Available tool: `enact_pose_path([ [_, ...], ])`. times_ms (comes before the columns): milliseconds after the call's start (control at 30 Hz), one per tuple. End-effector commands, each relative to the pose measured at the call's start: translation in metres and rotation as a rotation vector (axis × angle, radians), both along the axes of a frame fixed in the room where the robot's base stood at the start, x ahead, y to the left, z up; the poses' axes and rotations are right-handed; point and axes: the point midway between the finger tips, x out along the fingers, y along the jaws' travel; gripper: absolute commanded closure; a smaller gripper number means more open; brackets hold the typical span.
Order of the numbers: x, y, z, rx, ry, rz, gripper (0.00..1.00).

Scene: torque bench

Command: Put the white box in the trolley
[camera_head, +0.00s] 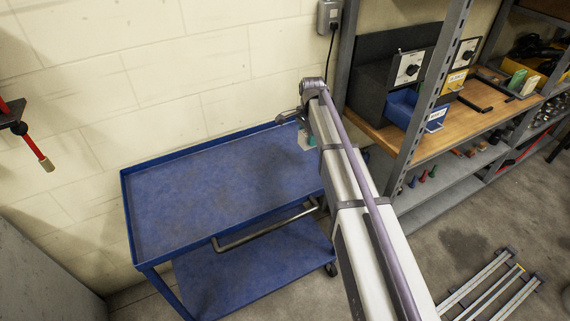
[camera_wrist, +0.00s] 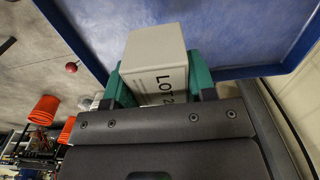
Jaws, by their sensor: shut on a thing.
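The white box (camera_wrist: 158,58), marked with "LOT" lettering, is held between the green fingers of my gripper (camera_wrist: 158,80) in the wrist view. The blue trolley (camera_head: 220,195) stands against the wall in the head view, with an empty upper tray and a lower shelf. My gripper (camera_head: 307,138) is partly hidden by my arm there, at the far right end of the upper tray. The trolley's blue tray (camera_wrist: 245,35) also shows behind the box in the wrist view. The gap between box and tray cannot be judged.
A shelf rack (camera_head: 430,100) with a wooden worktop stands right of the trolley, with a blue bin (camera_head: 410,108) on it. A metal handle (camera_head: 265,228) runs along the tray's front. Metal rails (camera_head: 495,285) lie on the floor.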

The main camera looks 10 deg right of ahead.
Motion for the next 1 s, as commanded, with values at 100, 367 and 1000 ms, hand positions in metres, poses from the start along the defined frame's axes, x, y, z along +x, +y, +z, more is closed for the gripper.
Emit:
enact_pose_path([
  [100,0.0,0.0,-0.044,0.0,0.0,0.0,0.84],
  [367,0.0,0.0,-0.058,0.0,0.0,0.0,0.84],
  [1000,0.0,0.0,-0.089,0.0,0.0,0.0,0.41],
])
